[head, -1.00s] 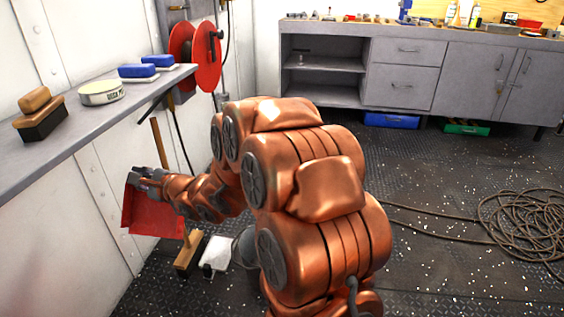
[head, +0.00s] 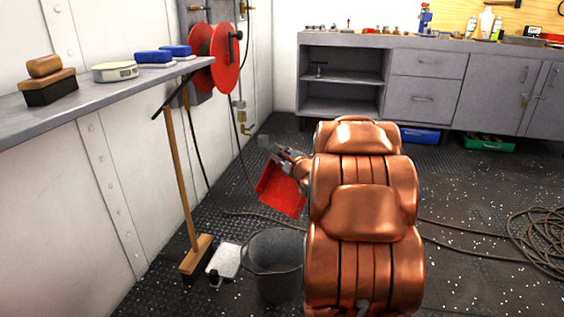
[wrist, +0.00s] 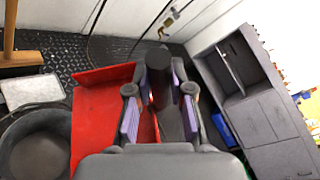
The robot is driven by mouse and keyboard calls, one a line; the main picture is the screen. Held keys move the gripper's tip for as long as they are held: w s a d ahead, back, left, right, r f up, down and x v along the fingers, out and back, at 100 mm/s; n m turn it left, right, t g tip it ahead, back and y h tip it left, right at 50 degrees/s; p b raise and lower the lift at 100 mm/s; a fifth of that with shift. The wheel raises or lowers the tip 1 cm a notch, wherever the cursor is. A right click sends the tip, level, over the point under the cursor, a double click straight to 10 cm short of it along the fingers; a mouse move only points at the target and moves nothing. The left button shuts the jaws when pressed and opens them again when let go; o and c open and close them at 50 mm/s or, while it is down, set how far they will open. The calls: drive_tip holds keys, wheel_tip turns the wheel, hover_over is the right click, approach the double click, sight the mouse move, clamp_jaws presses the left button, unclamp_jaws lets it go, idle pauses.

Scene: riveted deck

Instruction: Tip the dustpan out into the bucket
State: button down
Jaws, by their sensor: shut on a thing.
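The red dustpan (head: 281,192) hangs in the air, tilted, behind and slightly above the bucket in the head view. My gripper (head: 290,157) is shut on its dark handle. In the wrist view the purple-padded fingers (wrist: 160,105) close on the handle, with the red pan (wrist: 92,115) to their left. I cannot make out any sweepings in the pan. The grey bucket (head: 277,277) stands upright on the deck, just left of my arm.
A broom (head: 184,180) leans on the shelf (head: 100,88), its head on the deck beside a white flat object (head: 225,260). A red hose reel (head: 222,58) is on the wall. Cable coils (head: 540,240) and white specks lie on the right-hand deck.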

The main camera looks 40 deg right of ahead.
drive_tip(key=shift+d+r+m+p, duration=0.5)
drive_tip(key=shift+d+r+p, duration=0.5)
drive_tip(key=shift+p, duration=0.55)
drive_tip(key=d+r+m+p, duration=0.1)
drive_tip(key=p, duration=0.5)
drive_tip(key=d+r+g+p, duration=0.1)
drive_tip(key=p, duration=0.6)
drive_tip(key=shift+w+d+r+m+y, duration=0.1)
drive_tip(key=shift+w+d+m+y, duration=0.1)
drive_tip(key=shift+d+m+y, duration=0.2)
drive_tip(key=d+m+y+p, duration=0.1)
drive_tip(key=d+m+p, duration=0.1)
drive_tip(key=p, duration=1.1)
drive_tip(key=w+d+r+m+g+y+p, duration=0.1)
drive_tip(key=d+p, duration=0.4)
drive_tip(key=p, duration=0.8)
drive_tip(key=shift+r+m+y, duration=0.3)
drive_tip(key=shift+m, duration=0.3)
drive_tip(key=shift+w+d, duration=0.1)
drive_tip(key=shift+d, duration=0.05)
drive_tip(key=shift+f+g, duration=0.15)
drive_tip(key=shift+g, duration=0.15)
